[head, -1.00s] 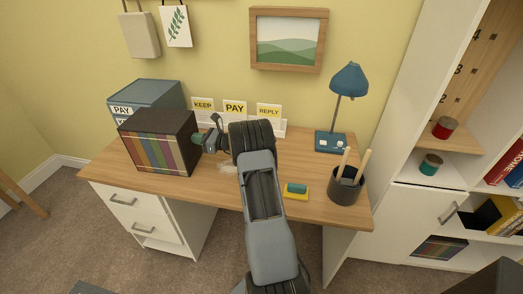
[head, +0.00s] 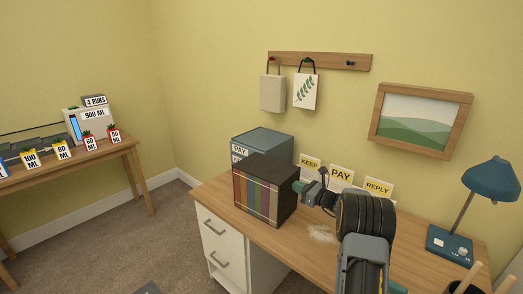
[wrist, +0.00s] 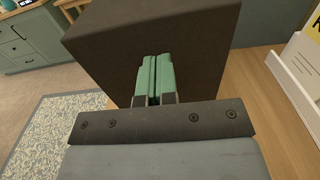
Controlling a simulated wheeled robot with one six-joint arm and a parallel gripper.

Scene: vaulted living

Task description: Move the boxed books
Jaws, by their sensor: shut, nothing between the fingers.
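The boxed books (head: 265,190) stand upright on the left part of the desk, a dark slipcase with several coloured spines facing the front left. My gripper (head: 299,187) is at the right side of the case, its fingertips at or very near that side. In the wrist view, the green fingers (wrist: 152,80) are shut together with nothing between them, in front of the plain dark side of the case (wrist: 150,40). I cannot tell for sure whether they touch it.
A blue-grey file box (head: 262,143) labelled PAY stands behind the case. KEEP, PAY and REPLY cards (head: 342,178) stand along the desk's back. A blue lamp (head: 490,180) is on the right. The desk (head: 222,192) has little room left of the case. Another table (head: 110,150) stands far left.

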